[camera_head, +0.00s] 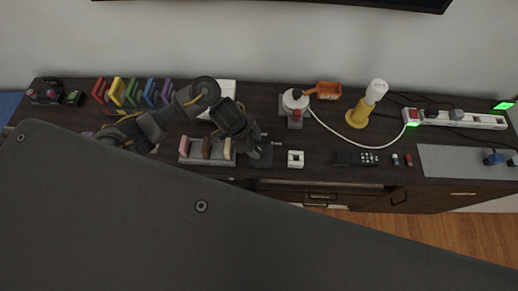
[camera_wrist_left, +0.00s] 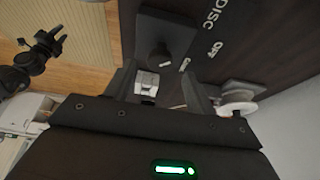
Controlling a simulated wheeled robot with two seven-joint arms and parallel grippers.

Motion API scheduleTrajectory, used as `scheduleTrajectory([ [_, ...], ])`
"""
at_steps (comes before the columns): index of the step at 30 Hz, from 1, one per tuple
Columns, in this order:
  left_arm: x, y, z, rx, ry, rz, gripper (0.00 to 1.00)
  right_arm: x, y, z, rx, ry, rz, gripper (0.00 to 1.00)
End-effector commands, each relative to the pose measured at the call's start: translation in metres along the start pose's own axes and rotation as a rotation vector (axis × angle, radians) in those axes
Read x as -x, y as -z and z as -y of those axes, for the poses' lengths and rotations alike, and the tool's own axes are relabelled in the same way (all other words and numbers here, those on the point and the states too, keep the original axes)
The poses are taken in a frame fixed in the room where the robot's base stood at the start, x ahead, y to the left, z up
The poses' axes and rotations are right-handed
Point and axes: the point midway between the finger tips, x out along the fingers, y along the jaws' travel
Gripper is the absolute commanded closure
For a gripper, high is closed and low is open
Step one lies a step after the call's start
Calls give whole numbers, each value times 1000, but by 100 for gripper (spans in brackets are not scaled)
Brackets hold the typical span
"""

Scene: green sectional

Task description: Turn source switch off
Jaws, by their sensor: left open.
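A black plate (camera_wrist_left: 180,30) with a dark upright knob (camera_wrist_left: 160,54) lies on the dark cabinet top, beside white lettering reading DISC and OFF; it looks like the source switch. In the head view, the plate (camera_head: 266,158) is partly hidden by my left gripper (camera_head: 257,154). My left gripper (camera_wrist_left: 157,78) is open and empty, its fingers pointing toward the plate, with the knob beyond the fingertips; contact cannot be told. A dark gripper, apparently my right one (camera_wrist_left: 46,46), hangs at the upper left of the wrist view; its jaws are too small to judge.
A small white box with a dark button (camera_head: 295,159) stands right of the plate. A tray of coloured blocks (camera_head: 184,158) is left. Behind stand a white round device (camera_head: 295,99), an orange bin (camera_head: 328,90) and a yellow-white lamp (camera_head: 358,116). A remote (camera_head: 355,158) lies further right.

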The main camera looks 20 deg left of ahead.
Motion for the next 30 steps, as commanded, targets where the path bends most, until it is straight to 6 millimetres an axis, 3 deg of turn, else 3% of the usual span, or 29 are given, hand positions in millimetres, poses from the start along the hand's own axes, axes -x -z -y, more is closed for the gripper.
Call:
scheduleTrajectory([
  [1, -11, 0, -1, 3, -4, -1, 45, -5, 0, 0, 0, 0, 0, 64],
  [6, -26, 0, 0, 1, -1, 0, 45, -7, -1, 0, 0, 0, 0, 64],
  [17, -31, 0, 0, 0, 0, -1, 45, -8, -1, 0, 0, 0, 0, 64],
  [27, -30, 0, 0, 0, 1, -1, 87, -8, -1, -1, 1, -1, 1, 64],
  [30, -30, 0, 0, -1, 1, -1, 89, -8, -1, -1, 1, -2, 1, 64],
])
